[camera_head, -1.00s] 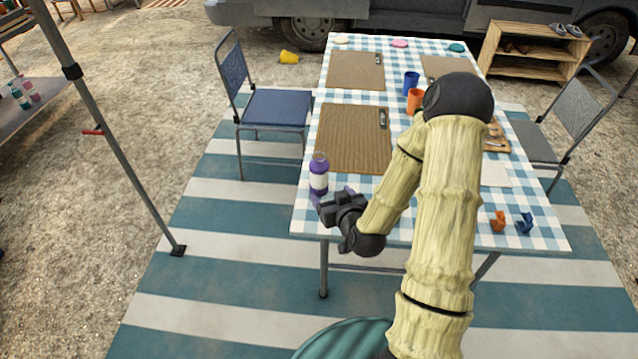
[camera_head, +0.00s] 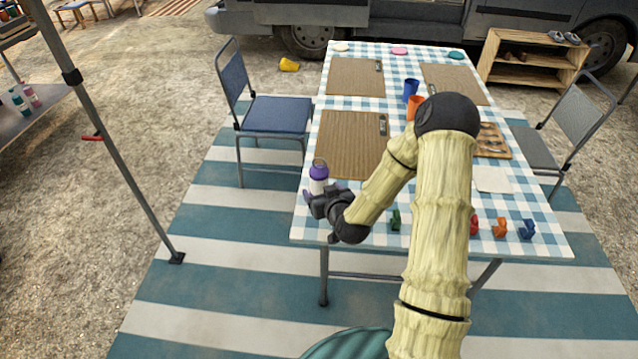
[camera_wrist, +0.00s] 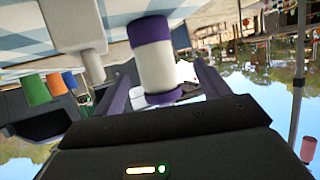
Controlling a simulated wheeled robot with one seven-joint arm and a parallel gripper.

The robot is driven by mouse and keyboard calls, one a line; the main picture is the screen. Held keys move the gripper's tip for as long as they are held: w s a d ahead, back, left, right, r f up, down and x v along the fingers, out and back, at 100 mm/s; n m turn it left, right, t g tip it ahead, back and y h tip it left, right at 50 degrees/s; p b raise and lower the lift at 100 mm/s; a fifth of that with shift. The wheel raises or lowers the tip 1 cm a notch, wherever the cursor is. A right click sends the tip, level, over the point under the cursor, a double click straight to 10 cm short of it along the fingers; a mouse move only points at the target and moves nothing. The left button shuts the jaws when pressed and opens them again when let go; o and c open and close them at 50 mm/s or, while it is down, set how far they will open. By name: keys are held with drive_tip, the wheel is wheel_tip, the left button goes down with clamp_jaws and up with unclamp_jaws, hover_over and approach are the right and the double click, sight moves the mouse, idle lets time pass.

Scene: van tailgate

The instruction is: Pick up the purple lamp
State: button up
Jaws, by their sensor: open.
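The purple lamp (camera_head: 319,176) is a small white cylinder with purple ends, upright near the table's front left corner. My gripper (camera_head: 320,195) is open at the near side of the lamp, low over the table, and hides its lower part. In the wrist view the lamp (camera_wrist: 153,62) is between the two spread purple fingers of my gripper (camera_wrist: 165,90). I see a gap on the right finger's side; I cannot tell whether the left finger touches it.
The checked table (camera_head: 285,225) carries a brown placemat (camera_head: 347,145) behind the lamp, a blue cup (camera_head: 411,90) and an orange cup (camera_head: 415,106). Several small coloured figures, one green (camera_head: 395,219), stand along the front edge. A blue chair (camera_head: 275,115) is at the left.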

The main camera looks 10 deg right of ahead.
sight(319, 184)
drive_tip(key=shift+d+x, duration=0.15)
drive_tip(key=shift+x, duration=1.15)
drive_tip(key=shift+d+x, duration=0.15)
drive_tip(key=shift+x, duration=1.15)
drive_tip(key=shift+r, duration=0.1)
drive_tip(key=shift+c, duration=0.4)
drive_tip(key=c, duration=1.1)
